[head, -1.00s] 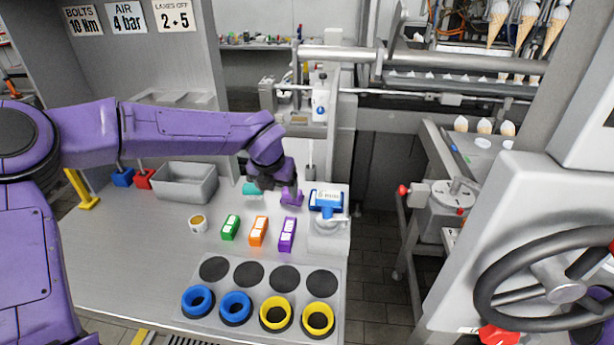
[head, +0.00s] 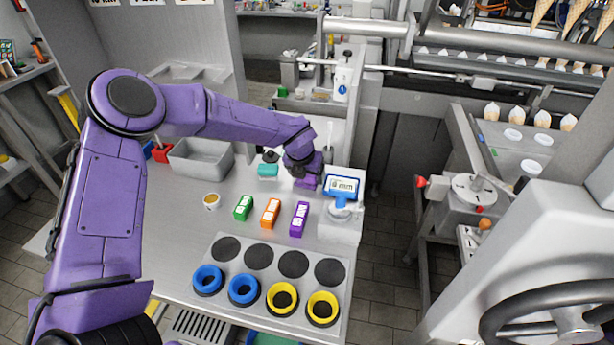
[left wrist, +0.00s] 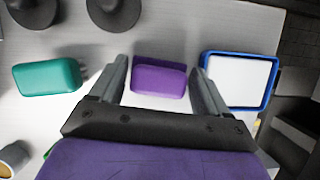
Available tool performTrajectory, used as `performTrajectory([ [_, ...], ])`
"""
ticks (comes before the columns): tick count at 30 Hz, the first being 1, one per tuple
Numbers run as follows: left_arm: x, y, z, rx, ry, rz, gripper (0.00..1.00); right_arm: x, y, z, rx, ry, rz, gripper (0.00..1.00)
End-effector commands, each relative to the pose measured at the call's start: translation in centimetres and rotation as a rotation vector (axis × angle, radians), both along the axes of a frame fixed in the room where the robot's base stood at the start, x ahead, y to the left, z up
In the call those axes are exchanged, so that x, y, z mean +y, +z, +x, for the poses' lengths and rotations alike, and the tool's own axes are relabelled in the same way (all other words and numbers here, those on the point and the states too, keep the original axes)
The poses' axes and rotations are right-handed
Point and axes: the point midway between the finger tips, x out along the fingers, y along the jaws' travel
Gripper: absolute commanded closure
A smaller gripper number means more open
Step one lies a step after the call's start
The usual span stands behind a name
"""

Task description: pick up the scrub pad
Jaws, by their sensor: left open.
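The scrub pad seems to be the purple block (head: 307,183) lying on the steel table near its back right. In the left wrist view the purple pad (left wrist: 159,80) lies between my open fingers, with a gap on each side. My left gripper (left wrist: 160,70) is pointing down over it, and holds nothing. In the head view my left gripper (head: 305,172) partly hides the pad. My right gripper is not in view.
A teal block (head: 267,170) lies left of the pad, and a blue-framed sign (head: 341,186) stands close at its right. Green (head: 243,207), orange (head: 270,213) and purple-and-white (head: 299,219) boxes stand in front. A grey bin (head: 201,160) is at the left.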

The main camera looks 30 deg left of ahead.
Motion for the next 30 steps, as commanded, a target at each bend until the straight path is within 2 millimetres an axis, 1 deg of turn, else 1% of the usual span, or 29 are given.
performTrajectory([
  [4, 0.0, 0.0, 0.0, 0.000, 0.000, 0.000, 0.23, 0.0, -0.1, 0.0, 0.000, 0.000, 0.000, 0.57],
  [5, 0.0, 0.0, 0.0, 0.000, 0.000, 0.000, 0.27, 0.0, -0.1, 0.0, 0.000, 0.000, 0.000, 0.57],
  [6, 0.0, 0.0, 0.0, 0.000, 0.000, 0.000, 0.40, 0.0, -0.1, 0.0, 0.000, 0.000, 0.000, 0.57],
  [8, 0.0, 0.0, 0.0, 0.000, 0.000, 0.000, 0.59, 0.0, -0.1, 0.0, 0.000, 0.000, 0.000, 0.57],
  [9, 0.0, 0.0, 0.0, 0.000, 0.000, 0.000, 0.61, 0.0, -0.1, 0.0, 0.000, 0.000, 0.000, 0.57],
  [16, 0.0, 0.0, 0.0, 0.000, 0.000, 0.000, 0.61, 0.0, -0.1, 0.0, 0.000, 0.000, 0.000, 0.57],
  [20, 0.0, 0.6, 0.0, -0.002, 0.001, -0.001, 0.61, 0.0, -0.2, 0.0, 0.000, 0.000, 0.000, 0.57],
  [23, 0.0, 1.8, 0.1, -0.003, 0.001, -0.001, 0.61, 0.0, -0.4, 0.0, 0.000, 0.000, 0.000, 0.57],
  [26, 0.0, 4.1, 0.1, -0.007, 0.003, -0.003, 0.61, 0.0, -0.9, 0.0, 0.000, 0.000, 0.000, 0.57],
  [29, 0.0, 7.6, 0.1, -0.010, 0.003, -0.003, 0.61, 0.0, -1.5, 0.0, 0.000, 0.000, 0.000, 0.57],
  [30, 0.0, 9.2, 0.1, -0.008, 0.003, -0.003, 0.61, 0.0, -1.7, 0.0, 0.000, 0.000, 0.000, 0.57],
])
